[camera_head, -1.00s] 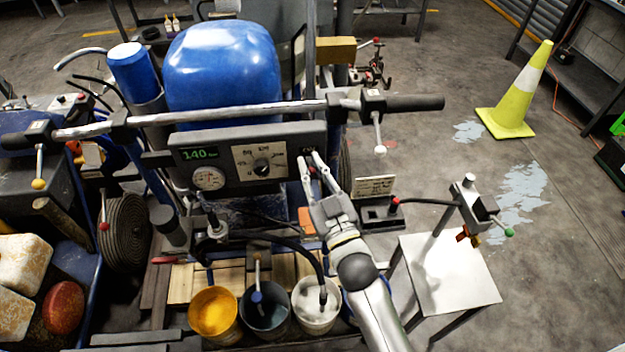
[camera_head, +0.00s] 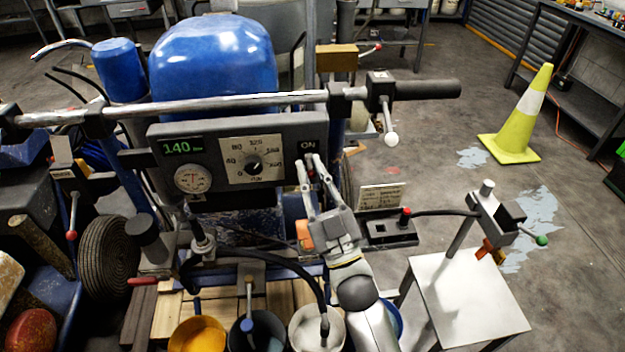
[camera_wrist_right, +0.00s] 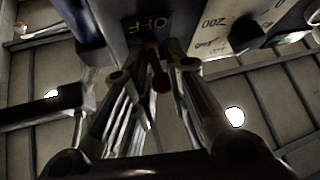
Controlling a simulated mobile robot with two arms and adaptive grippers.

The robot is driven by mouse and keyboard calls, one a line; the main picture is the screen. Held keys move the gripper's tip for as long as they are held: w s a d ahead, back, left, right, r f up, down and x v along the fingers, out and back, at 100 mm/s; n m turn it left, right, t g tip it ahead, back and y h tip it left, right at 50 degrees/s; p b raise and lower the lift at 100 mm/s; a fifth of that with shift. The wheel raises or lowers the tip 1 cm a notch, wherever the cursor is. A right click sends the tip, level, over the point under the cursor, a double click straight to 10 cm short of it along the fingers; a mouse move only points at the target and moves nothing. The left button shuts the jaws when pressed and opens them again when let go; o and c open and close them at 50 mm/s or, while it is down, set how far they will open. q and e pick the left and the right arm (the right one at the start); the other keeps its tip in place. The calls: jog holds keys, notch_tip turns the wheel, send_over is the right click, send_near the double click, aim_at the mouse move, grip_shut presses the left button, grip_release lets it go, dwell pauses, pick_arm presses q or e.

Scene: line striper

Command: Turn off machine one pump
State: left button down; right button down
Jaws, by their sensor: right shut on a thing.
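The machine's grey control panel (camera_head: 215,130) faces me, with a lit green "140" display (camera_head: 183,146), a round gauge (camera_head: 193,179) and a black dial (camera_head: 253,167). An "ON" label (camera_head: 308,145) marks the panel's right end. My right gripper (camera_head: 309,172) is at the panel just below that label, its fingers shut on a small switch lever. My left gripper is out of view.
A handlebar (camera_head: 230,104) crosses above the panel, with a white-knobbed lever (camera_head: 390,138) at right. Paint buckets (camera_head: 198,338) stand below. A small metal table (camera_head: 470,300) and a yellow cone (camera_head: 520,125) are at right, with open floor between.

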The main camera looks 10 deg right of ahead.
jog(key=shift+a+f, duration=0.1)
jog(key=shift+f, duration=0.1)
jog(key=c, duration=1.4)
grip_release()
jog(key=shift+r, duration=0.1)
jog(key=v, duration=1.2)
